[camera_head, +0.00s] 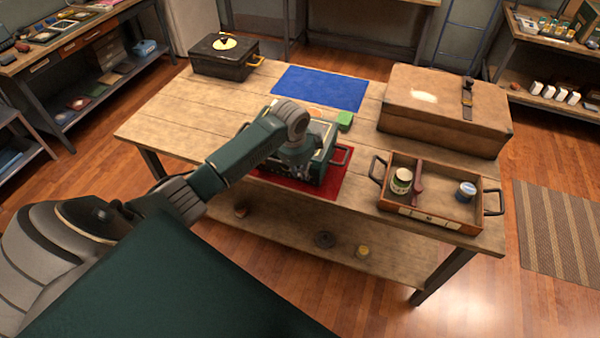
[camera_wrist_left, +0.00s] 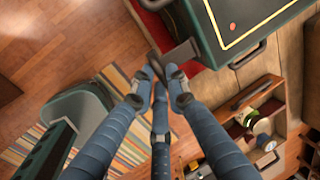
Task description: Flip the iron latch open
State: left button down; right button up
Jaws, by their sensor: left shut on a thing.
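A dark green box with yellow trim (camera_head: 327,140) stands on a red mat (camera_head: 332,188) on the wooden table. In the left wrist view the box (camera_wrist_left: 235,25) fills the top right. A dark grey iron latch (camera_wrist_left: 181,53) sticks out from its near side. My left gripper (camera_wrist_left: 158,88) is shut on the latch's outer end, with its blue fingers around it. In the head view my left arm reaches over the box, and the gripper and latch are mostly hidden. My right gripper is not in view.
A wooden tray with cans (camera_head: 437,218) stands right of the box. A large brown case (camera_head: 446,138) stands behind the tray. A blue mat (camera_head: 320,87) lies behind, with a small green block (camera_head: 345,119) near it. A black case (camera_head: 225,64) is at back left. The table's left part is clear.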

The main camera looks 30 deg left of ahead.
pick_arm(q)
jog(key=shift+w+a+r, duration=0.1)
jog(key=shift+r, duration=0.05)
dwell(0.3)
jog(key=c, duration=1.7)
grip_release()
jog(key=v, duration=1.2)
jog(key=shift+w, duration=0.2)
